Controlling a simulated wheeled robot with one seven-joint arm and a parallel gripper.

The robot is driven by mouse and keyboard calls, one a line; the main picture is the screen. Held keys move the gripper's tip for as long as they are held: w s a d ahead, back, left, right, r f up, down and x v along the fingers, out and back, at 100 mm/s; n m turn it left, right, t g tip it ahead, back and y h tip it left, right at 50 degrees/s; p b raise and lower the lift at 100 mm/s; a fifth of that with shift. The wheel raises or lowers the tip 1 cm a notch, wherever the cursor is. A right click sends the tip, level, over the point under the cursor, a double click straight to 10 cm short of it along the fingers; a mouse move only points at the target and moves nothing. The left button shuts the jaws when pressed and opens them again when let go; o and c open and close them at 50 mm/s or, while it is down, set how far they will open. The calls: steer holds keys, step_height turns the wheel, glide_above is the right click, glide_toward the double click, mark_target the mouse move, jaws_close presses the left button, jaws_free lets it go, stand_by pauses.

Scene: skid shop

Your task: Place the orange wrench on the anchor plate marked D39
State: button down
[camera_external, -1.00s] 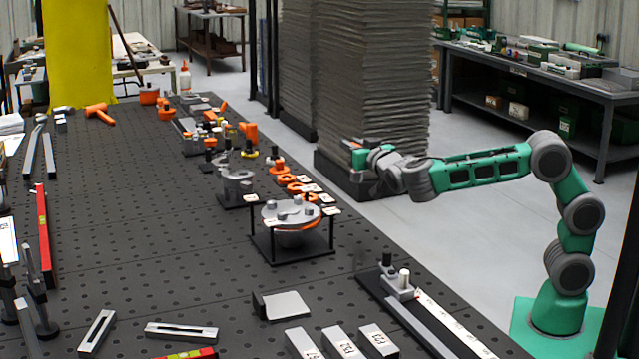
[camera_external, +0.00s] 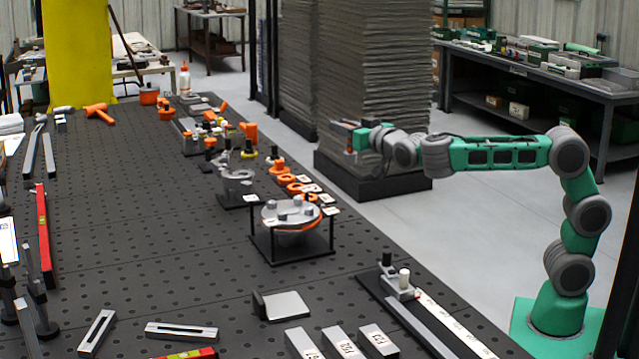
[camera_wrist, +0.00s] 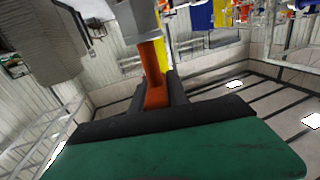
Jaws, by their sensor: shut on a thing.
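My gripper (camera_external: 346,139) is at the end of the raised arm, off the right side of the bench, in front of the grey stack. In the wrist view its dark fingers (camera_wrist: 156,95) are shut on an orange bar, which I take as the orange wrench (camera_wrist: 154,65). A grey part shows at the bar's far end. In the external view the held piece is only a small orange patch (camera_external: 350,150). Labelled grey blocks (camera_external: 343,345) lie at the bench's front. Their markings are too blurred to read surely, and I cannot pick out D39.
A round orange-and-grey fixture (camera_external: 290,215) stands on a black frame mid-bench. Orange rings and clamps (camera_external: 290,180) line the bench's right edge. A tall grey stack (camera_external: 372,90) stands behind my gripper. The perforated bench top (camera_external: 140,225) has clear room left of centre.

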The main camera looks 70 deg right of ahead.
steer(key=w+a+f+n+t+y+p, duration=0.15)
steer(key=a+n+y, duration=0.35)
steer(key=a+y, duration=0.5)
steer(key=w+a+n+g+y+b, duration=0.15)
steer(key=a+n+y, duration=0.4)
steer(key=a, duration=0.95)
steer(key=s+a+r+n+g+y+p, duration=0.25)
steer(key=s+a+n+g+y, duration=0.7)
steer(key=s+a, duration=0.55)
steer(key=shift+m+t+y, duration=0.3)
steer(key=shift+t, duration=0.05)
steer(key=w+a+f, duration=0.2)
steer(key=w+f, duration=0.2)
steer(key=f, duration=0.2)
steer(key=w+a+f+p, duration=0.1)
steer(key=w+a+f, duration=0.1)
steer(key=w+f, duration=0.2)
steer(key=w+a+f, duration=0.2)
steer(key=w+f, duration=0.1)
steer(key=f, duration=0.4)
steer(key=shift+w+a+f, duration=0.15)
steer(key=shift+w+f, duration=0.2)
steer(key=shift+w, duration=0.05)
steer(key=shift+f, duration=0.25)
steer(key=c, duration=1.3)
jaws_free()
